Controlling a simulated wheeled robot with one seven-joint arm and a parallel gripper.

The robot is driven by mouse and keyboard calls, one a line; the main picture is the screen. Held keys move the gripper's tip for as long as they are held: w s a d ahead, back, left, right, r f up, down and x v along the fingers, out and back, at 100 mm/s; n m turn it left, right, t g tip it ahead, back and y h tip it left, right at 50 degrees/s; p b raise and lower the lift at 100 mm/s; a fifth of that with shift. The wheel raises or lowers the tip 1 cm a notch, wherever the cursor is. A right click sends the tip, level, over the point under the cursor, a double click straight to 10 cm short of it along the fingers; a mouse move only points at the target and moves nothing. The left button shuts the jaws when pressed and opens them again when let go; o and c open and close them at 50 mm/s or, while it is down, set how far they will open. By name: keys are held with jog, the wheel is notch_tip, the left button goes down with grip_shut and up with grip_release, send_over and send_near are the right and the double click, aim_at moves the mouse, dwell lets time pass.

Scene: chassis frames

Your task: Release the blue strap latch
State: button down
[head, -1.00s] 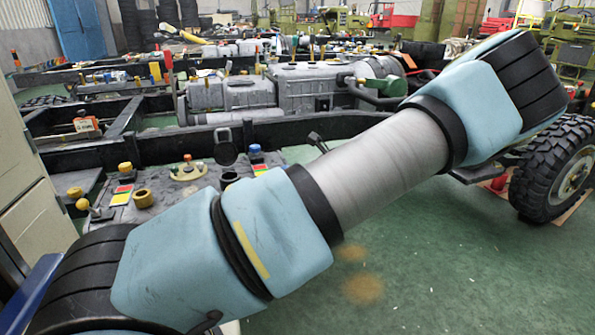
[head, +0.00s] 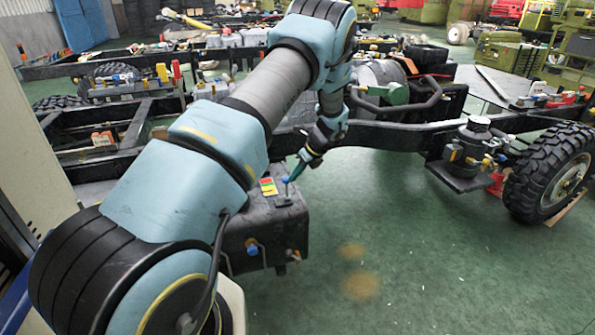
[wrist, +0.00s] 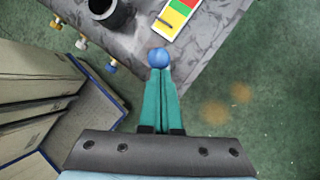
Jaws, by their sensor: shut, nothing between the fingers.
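The latch's round blue knob (head: 285,180) stands at the front right corner of a dark grey box (head: 262,222). In the wrist view the blue knob (wrist: 160,58) sits right at the tips of my teal fingers. My gripper (head: 291,179) points down at the knob from above right, and it also shows in the wrist view (wrist: 160,70). The fingers are closed together with nothing between them. The tips look very near or touching the knob; I cannot tell which. The latch's base is mostly hidden in the wrist view.
A red, yellow and green label (wrist: 176,18) and a dark round cap (wrist: 110,12) are on the box top. Small knobs stick out of its side, including another blue one (head: 252,249). The chassis rail (head: 400,133) runs behind. Green floor is open to the right.

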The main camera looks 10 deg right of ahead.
jog(key=shift+w+a+g, duration=0.1)
jog(key=shift+w+g, duration=0.85)
jog(key=shift+g, duration=0.05)
jog(key=shift+r+p, duration=0.5)
jog(key=shift+r, duration=0.3)
